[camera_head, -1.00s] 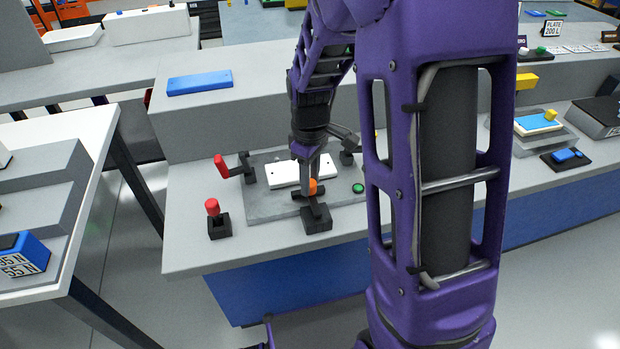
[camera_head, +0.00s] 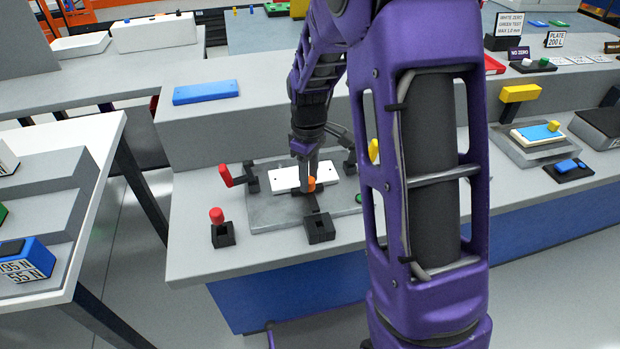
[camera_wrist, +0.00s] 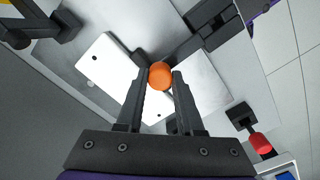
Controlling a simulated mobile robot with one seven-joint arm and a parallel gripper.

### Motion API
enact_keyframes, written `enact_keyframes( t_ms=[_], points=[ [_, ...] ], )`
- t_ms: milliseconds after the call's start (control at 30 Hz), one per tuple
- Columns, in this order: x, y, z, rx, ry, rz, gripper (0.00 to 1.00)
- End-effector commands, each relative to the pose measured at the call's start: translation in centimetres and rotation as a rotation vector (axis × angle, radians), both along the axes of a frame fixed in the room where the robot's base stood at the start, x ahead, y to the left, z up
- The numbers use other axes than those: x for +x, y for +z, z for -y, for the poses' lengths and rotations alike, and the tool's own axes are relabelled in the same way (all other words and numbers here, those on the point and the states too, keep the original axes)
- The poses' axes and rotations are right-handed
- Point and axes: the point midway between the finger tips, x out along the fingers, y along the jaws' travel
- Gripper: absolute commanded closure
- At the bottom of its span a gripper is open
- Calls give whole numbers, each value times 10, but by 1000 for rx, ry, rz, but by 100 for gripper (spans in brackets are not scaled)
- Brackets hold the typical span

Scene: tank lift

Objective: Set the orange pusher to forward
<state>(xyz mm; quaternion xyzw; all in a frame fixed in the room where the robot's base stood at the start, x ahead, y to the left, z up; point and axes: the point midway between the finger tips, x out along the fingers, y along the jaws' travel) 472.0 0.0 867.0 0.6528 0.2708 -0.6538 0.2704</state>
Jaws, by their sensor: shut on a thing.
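The orange pusher knob (camera_head: 311,185) sits on a dark bar that slides out of a black block (camera_head: 319,229) near the front of the grey plate. The knob stands close to the white slab (camera_head: 285,180), beyond the block. My gripper (camera_head: 307,178) is shut on the knob, pointing down. In the wrist view the orange knob (camera_wrist: 160,76) lies between my two fingertips (camera_wrist: 158,82), with the dark bar running up to the right to its block (camera_wrist: 215,20). The white slab (camera_wrist: 106,70) is partly hidden behind the fingers; I cannot tell whether the bar touches it.
A red-handled clamp (camera_head: 227,176) is left of the slab. A red knob on a black base (camera_head: 222,234) stands at the front left. A green button (camera_head: 359,198) is partly hidden by my arm. A blue block (camera_head: 206,93) lies on the ledge behind. The bench front is clear.

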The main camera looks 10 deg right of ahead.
Motion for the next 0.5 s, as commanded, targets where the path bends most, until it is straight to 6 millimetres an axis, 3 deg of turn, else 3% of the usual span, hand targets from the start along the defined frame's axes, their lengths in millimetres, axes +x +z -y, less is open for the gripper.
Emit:
enact_keyframes(
  t_ms=[33, 67, 200, 500],
  points=[
    [1, 1, 0, 0, 0, 4, 100],
    [1, 1, 0, 0, 0, 4, 60],
    [1, 1, 0, 1, 0, 4, 35],
    [0, 1, 0, 1, 0, 2, 33]
  ],
)
